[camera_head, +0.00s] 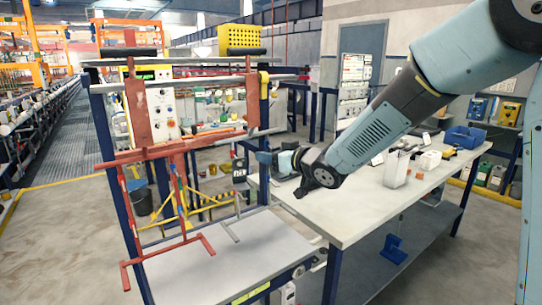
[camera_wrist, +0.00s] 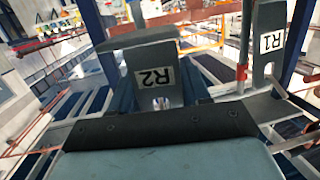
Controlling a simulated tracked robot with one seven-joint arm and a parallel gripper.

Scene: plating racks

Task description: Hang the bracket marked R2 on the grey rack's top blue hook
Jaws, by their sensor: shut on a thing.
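My gripper (camera_head: 274,161) is at the end of my arm, beside the right post of the frame and above the left end of the white-topped table. It is shut on the R2 bracket (camera_wrist: 152,78), a dark grey plate whose white R2 label reads upside down in the wrist view. In the head view the bracket (camera_head: 263,158) shows as a small grey-blue piece left of the gripper. A grey rack rod (camera_wrist: 246,45) stands right of R2 in the wrist view, with a red band on it. I cannot make out the top blue hook or whether R2 touches it.
A grey R1 bracket (camera_wrist: 267,45) is right of R2, apart from it. A red rack (camera_head: 180,185) hangs in front on the left. The dark blue frame post (camera_head: 264,110) is close to my gripper. The white-topped table (camera_head: 345,215) lies below my arm; a blue bracket (camera_head: 393,249) is on its lower shelf.

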